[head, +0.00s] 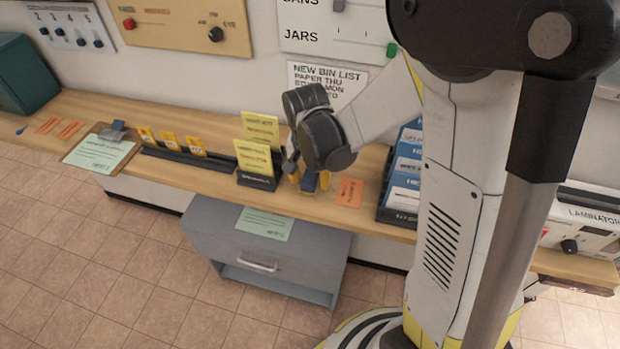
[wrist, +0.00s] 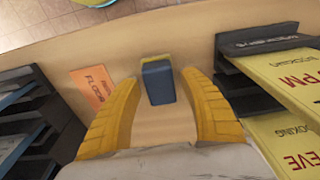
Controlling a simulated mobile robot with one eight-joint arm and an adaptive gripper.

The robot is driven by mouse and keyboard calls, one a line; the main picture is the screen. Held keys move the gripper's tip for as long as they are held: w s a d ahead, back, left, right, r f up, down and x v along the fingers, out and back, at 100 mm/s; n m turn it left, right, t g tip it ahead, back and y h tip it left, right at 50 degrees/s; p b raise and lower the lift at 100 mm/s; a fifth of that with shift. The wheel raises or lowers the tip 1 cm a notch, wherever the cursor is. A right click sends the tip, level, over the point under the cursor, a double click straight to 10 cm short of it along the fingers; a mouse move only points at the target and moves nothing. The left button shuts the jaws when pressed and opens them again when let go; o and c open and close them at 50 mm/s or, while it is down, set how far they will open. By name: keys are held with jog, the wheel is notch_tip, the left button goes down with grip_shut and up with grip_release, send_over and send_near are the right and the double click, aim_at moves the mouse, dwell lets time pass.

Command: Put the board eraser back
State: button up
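The board eraser appears to be the small blue block with a yellow-tan end (wrist: 159,84) on the wooden counter. It lies between the fingertips of my gripper (wrist: 159,77), with a gap visible on each side. The blue block also shows in the head view (head: 309,182), below my gripper (head: 308,177) and partly hidden by it. My gripper points down at the counter with its yellow fingers spread and nothing held. I cannot tell from these frames which place belongs to the eraser.
An orange card (head: 349,193) lies right of my gripper, near a blue file rack (head: 384,213). Left stands a black holder (head: 257,182) with yellow booklets. Farther left are a black rail (head: 180,155) and a clipboard (head: 98,153). A grey drawer cabinet (head: 229,249) stands below the counter.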

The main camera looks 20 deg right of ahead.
aim_at(309, 182)
notch_tip(309, 182, up, 12)
jog(key=s+p, duration=0.1)
jog(key=p, duration=0.4)
jog(key=s+r+n+t, duration=0.6)
jog(key=s+r, duration=0.3)
jog(key=s, duration=0.2)
jog(key=shift+s+r+n+y, duration=0.15)
jog(key=shift+s+n+y, duration=0.2)
jog(key=shift+n, duration=0.25)
jog(key=shift+f+b, duration=1)
jog(key=shift+b, duration=0.2)
